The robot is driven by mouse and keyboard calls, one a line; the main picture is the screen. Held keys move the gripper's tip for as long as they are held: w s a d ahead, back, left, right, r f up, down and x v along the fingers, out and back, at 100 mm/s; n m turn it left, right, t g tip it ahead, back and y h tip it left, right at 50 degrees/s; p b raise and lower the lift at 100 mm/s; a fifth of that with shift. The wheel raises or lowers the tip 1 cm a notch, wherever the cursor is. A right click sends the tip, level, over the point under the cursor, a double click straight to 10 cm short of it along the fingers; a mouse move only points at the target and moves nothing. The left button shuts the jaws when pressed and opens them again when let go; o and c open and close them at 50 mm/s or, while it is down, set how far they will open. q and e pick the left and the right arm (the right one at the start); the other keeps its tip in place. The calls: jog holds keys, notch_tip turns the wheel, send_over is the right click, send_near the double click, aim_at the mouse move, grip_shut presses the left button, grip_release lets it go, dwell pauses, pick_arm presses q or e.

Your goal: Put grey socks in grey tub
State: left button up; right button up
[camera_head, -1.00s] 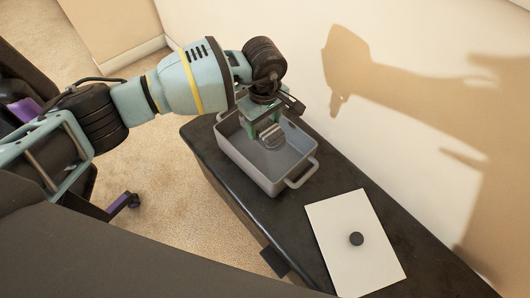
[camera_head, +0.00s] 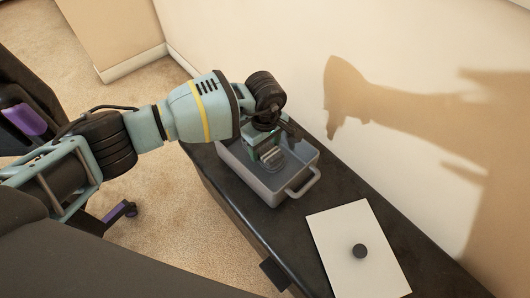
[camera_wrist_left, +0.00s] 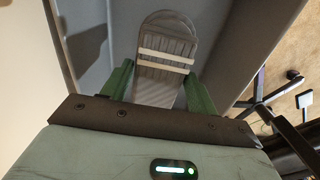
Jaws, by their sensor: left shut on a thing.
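The grey tub (camera_head: 262,185) stands on the dark table against the wall, with a handle at its near right end. My left gripper (camera_head: 268,156) reaches down inside the tub walls. It is shut on the grey socks (camera_head: 276,161), a folded grey bundle. In the left wrist view the socks (camera_wrist_left: 168,47) show two pale stripes and sit between the green fingers of my left gripper (camera_wrist_left: 160,90), with the tub's grey wall (camera_wrist_left: 224,45) around them. I cannot tell whether the socks touch the tub floor. My right gripper is not in view.
The beige wall (camera_head: 430,60) rises close behind the tub. The carpet (camera_head: 150,240) is open to the left of the table.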

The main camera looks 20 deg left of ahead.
aim_at(265, 148)
pick_arm(q)
jog(key=shift+f+b, duration=0.4)
jog(key=shift+f, duration=1.35)
jog(key=shift+f, duration=0.25)
jog(key=o, duration=1)
jog(key=shift+c, duration=0.2)
jog(key=shift+r, duration=0.15)
jog(key=shift+r, duration=0.4)
notch_tip(265, 148, up, 10)
jog(key=p, duration=0.2)
jog(key=shift+r+p, duration=0.1)
jog(key=shift+p, duration=0.25)
jog(key=shift+r, duration=0.6)
